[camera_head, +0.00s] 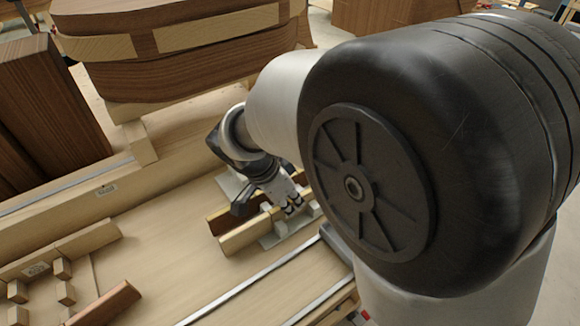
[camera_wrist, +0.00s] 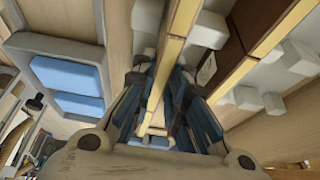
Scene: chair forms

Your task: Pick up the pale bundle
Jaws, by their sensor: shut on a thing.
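The pale bundle (camera_head: 243,237) is a long, straight, light-wood strip. In the head view it lies along a pale grey holder (camera_head: 272,238), next to a darker brown strip (camera_head: 220,219). My gripper (camera_head: 290,204) comes down over its right part, and the fingers hide some of it. In the wrist view the pale bundle (camera_wrist: 174,50) runs up from between the blue-grey fingers of my gripper (camera_wrist: 163,112), which are shut on it. I cannot tell whether it is clear of the holder.
In the wrist view another strip with a pale edge (camera_wrist: 255,57) runs alongside to the right, and blue pads (camera_wrist: 76,88) lie left. In the head view, a curved wooden form (camera_head: 165,45) stands behind, and wooden blocks (camera_head: 66,293) sit at lower left. Bare bench (camera_head: 165,245) lies between.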

